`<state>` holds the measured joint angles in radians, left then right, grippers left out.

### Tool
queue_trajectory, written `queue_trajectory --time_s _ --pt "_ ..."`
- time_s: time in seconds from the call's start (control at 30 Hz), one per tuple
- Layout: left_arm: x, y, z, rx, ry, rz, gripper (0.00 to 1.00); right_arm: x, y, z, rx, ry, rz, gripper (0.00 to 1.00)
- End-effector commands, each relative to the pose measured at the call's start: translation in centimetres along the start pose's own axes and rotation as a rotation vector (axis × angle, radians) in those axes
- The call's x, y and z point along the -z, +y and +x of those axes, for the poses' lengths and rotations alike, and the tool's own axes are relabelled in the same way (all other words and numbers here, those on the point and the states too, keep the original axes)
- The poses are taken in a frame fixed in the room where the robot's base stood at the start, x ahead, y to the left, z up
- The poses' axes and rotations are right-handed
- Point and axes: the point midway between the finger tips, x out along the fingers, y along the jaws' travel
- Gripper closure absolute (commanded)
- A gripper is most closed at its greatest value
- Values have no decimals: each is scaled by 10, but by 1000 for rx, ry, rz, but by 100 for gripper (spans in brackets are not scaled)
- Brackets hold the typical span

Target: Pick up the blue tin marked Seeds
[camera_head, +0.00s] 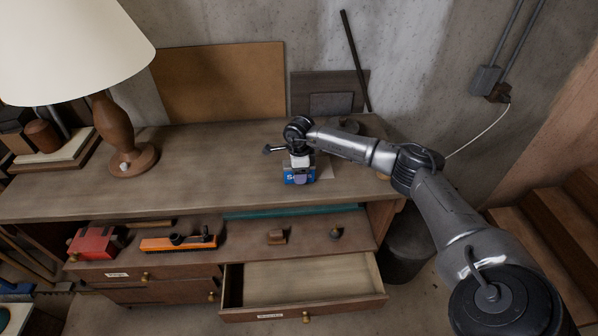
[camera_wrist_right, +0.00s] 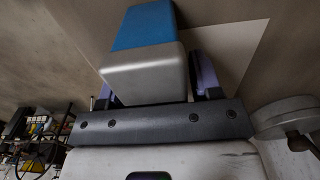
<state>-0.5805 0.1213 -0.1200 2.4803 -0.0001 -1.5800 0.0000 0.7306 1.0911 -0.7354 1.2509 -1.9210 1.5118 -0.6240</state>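The blue tin (camera_head: 290,180) stands toward the front right of the bench top, with the start of white lettering on its front. My right gripper (camera_head: 300,167) is over it from above, with one finger in front of the lettered face. In the right wrist view the tin (camera_wrist_right: 145,28), blue with a silver end, lies between the two fingers of the right gripper (camera_wrist_right: 155,85). The tin fills most of the gap and hides part of the left finger. Whether both fingers press on it is unclear. My left gripper is not in view.
A lamp (camera_head: 128,140) stands at the left of the bench (camera_head: 210,160). A round grey metal thing (camera_wrist_right: 285,115) is close right of the gripper.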

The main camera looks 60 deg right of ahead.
Motion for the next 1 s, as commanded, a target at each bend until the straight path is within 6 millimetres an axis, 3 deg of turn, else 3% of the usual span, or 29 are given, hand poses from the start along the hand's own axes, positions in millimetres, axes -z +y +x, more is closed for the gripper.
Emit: queue_trajectory --time_s 0.47,0.77,1.0 --pt "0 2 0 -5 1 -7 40 0 0 0 0 0 0 87" --pt "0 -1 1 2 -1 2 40 0 0 -3 1 -1 0 87" --pt "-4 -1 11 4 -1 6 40 0 -1 -24 4 -4 -1 87"
